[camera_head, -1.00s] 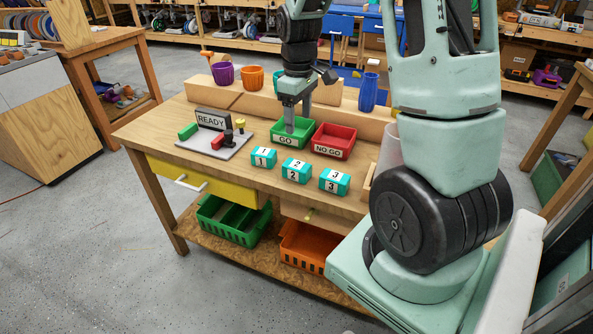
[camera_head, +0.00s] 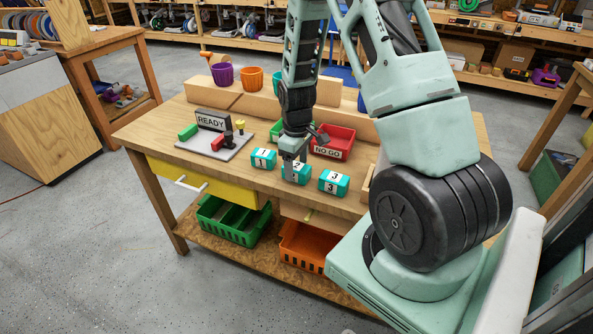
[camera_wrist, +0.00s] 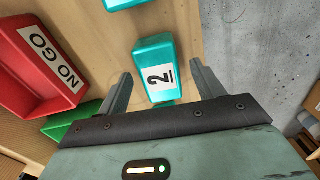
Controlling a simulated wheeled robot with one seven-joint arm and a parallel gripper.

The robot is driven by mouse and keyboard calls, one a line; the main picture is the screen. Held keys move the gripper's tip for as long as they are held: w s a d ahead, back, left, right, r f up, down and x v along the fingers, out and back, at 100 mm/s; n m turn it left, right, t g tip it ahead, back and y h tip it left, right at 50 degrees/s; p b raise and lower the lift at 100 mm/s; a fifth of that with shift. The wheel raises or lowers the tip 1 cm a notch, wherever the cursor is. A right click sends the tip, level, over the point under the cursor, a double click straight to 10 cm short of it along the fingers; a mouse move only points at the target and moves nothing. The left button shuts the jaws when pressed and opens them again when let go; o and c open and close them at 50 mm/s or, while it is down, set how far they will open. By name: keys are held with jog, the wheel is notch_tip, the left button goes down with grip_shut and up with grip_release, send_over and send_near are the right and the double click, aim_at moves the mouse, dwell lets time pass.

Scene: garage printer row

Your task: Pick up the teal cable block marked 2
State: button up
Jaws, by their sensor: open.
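The teal cable block marked 2 (camera_head: 296,173) sits on the workbench, between the teal block marked 1 (camera_head: 263,159) and the teal block marked 3 (camera_head: 333,182). In the wrist view the block marked 2 (camera_wrist: 154,58) lies between the two fingers, with its label facing up. My gripper (camera_head: 293,165) is over this block, and it also shows in the wrist view (camera_wrist: 158,85). The fingers are open and stand apart, one on each side of the block, with a gap to it. The gripper partly hides the block in the head view.
The red NO GO tray (camera_head: 333,142) stands behind the blocks. The green tray (camera_head: 276,130) beside it is mostly hidden by my arm. A READY sign and switch panel (camera_head: 213,140) stand at the left. The bench's front edge is close to the blocks.

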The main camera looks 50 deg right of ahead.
jog(key=shift+f, duration=0.8)
jog(key=c, duration=1.1)
